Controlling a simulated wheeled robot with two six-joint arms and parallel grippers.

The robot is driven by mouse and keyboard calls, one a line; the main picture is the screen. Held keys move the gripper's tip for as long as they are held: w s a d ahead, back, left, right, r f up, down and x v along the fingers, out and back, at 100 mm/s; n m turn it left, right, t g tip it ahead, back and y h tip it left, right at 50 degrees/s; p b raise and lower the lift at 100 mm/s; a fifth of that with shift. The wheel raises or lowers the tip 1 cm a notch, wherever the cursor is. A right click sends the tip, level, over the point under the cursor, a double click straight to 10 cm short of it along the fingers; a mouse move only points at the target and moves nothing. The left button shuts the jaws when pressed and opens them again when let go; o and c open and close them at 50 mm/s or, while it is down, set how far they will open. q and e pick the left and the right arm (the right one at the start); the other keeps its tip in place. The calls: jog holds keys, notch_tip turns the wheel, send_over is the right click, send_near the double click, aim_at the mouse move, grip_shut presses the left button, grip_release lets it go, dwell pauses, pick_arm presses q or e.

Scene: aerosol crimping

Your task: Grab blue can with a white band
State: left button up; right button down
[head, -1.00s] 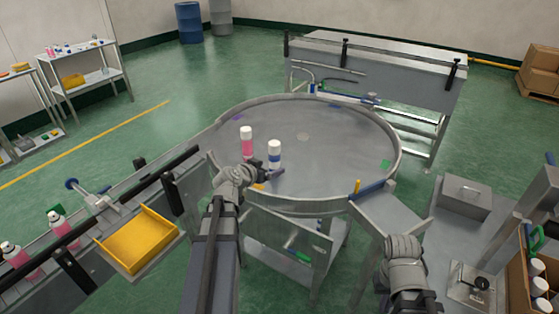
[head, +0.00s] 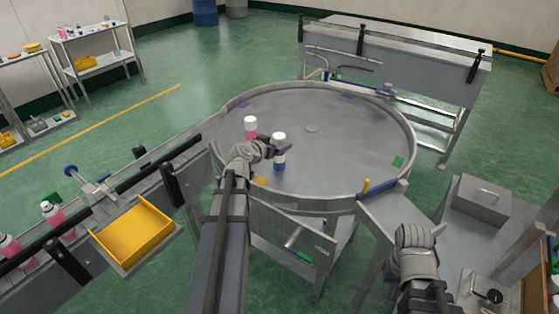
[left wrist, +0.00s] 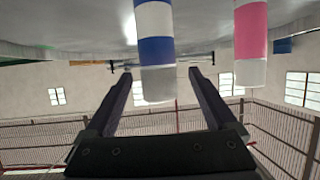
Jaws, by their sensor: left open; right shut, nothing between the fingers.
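The blue can with a white band (head: 279,163) stands upright on the round metal table, its white cap up. A pink can (head: 250,134) with a white cap stands just left of and behind it. My left gripper (head: 273,149) is open at the blue can, partly covering it. In the left wrist view, which is upside down, the blue can (left wrist: 157,52) lies between the two open fingers (left wrist: 162,88); I cannot tell whether they touch it. The pink can (left wrist: 251,38) is outside the fingers to the right. My right gripper (head: 425,298) is shut and empty at the lower right.
The round table (head: 350,135) has a raised rim and is mostly clear right of the cans. A conveyor with pink cans (head: 55,215) and a yellow tray (head: 133,237) are at left. A grey lidded box (head: 482,202) stands at right.

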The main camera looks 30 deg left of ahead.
pick_arm(q)
jog(key=shift+w+f+b, duration=0.25)
jog(key=shift+w+b, duration=0.05)
jog(key=shift+w, duration=0.05)
jog(key=b+x, duration=0.1)
jog(key=x, duration=0.3)
jog(key=shift+w+f+b, duration=0.1)
jog(key=shift+f+b, duration=0.05)
jog(key=shift+b, duration=0.25)
jog(key=shift+d, duration=0.1)
jog(key=shift+c, duration=0.3)
grip_shut()
